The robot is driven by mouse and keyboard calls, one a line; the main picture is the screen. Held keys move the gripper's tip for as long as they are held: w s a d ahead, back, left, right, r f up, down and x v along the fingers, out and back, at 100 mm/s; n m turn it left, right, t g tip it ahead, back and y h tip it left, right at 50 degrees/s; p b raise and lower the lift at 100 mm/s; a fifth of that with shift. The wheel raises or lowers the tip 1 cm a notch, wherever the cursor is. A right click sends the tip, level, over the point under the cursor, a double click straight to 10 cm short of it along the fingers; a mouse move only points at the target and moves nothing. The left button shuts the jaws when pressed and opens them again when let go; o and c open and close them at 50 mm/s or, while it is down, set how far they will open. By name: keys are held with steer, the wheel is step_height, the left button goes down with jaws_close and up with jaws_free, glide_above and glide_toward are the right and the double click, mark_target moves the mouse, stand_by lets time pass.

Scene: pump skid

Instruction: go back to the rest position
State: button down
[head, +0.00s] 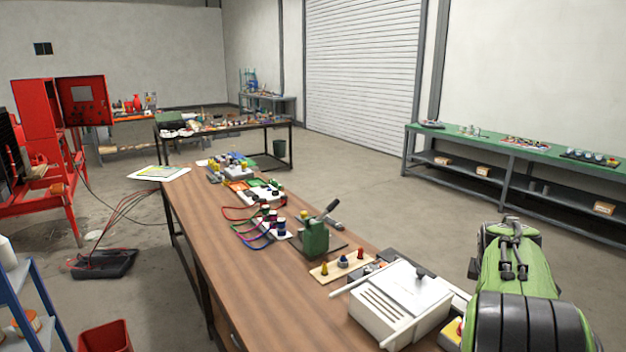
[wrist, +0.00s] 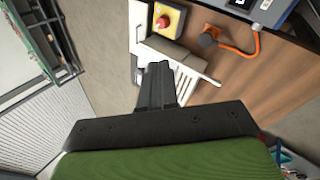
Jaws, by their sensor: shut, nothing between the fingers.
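My gripper (wrist: 159,68) shows in the wrist view with its dark fingers together and nothing between them. It is over the edge of the brown workbench, apart from the things on it. In the head view my green and black arm (head: 512,275) is folded at the lower right, beside the workbench's near end. Exactly where the fingertips are in the head view I cannot tell.
The brown workbench (head: 215,240) carries a white slotted box (head: 400,300), a green lever press (head: 315,235) and several small parts. A red-knobbed yellow switch box (wrist: 167,21) sits near my fingers in the wrist view. Floor between it and the green-topped bench (head: 500,143) is clear.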

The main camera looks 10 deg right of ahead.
steer(key=s+a+r+m+t+y, duration=0.1)
steer(key=s+a+r+m, duration=0.15)
steer(key=a, duration=0.35)
steer(key=s+a+r+m+y, duration=0.1)
steer(key=s+a+y, duration=0.1)
steer(key=s+a, duration=0.3)
steer(key=s+a+f+m+y, duration=0.1)
steer(key=s+a+f+m, duration=0.1)
steer(key=s+a, duration=0.6)
steer(key=s+a+f+m, duration=0.2)
steer(key=s+a+m, duration=0.2)
steer(key=s+a, duration=0.4)
steer(key=s, duration=0.2)
steer(key=shift+s+a+f+y, duration=0.15)
steer(key=shift+s+f+y, duration=0.15)
steer(key=shift+s+y, duration=0.1)
